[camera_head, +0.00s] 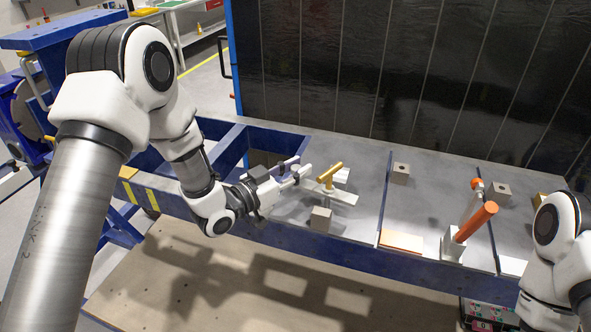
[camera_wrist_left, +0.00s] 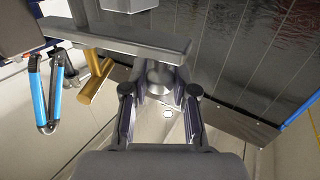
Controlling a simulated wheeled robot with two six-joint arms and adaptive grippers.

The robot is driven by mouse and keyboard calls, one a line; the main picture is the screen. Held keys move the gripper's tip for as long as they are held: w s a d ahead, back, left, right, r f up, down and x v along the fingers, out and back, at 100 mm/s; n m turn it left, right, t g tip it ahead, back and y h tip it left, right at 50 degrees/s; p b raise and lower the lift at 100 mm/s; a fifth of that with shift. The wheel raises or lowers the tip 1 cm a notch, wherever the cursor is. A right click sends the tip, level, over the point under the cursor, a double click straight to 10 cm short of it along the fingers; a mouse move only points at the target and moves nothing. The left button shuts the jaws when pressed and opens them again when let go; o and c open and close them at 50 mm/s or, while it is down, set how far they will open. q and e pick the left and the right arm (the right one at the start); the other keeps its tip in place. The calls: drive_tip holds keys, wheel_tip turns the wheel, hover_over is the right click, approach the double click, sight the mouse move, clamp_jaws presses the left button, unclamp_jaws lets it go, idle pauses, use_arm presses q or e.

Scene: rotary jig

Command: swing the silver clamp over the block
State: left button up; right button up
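A silver flat clamp bar (camera_head: 343,198) with a gold cross handle (camera_head: 329,176) lies over the left part of the grey bench top. In the left wrist view, the bar (camera_wrist_left: 115,38) and the gold handle (camera_wrist_left: 97,80) show at upper left. A small grey block (camera_head: 321,219) stands just in front of the bar. My left gripper (camera_head: 300,171) is just left of the gold handle; in the left wrist view its two fingers (camera_wrist_left: 160,95) are apart, and a grey round part shows beyond them. I cannot tell whether they touch it. My right gripper is out of view.
A clamp with an orange handle (camera_head: 477,222) stands farther right. More grey blocks (camera_head: 400,173) and (camera_head: 501,191) sit toward the back. A copper-coloured plate (camera_head: 402,242) lies near the front edge. A dark panel (camera_head: 400,80) rises behind the bench. A blue-handled item (camera_wrist_left: 46,95) shows in the wrist view.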

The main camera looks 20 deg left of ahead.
use_arm(q)
drive_tip(key=shift+o, duration=1)
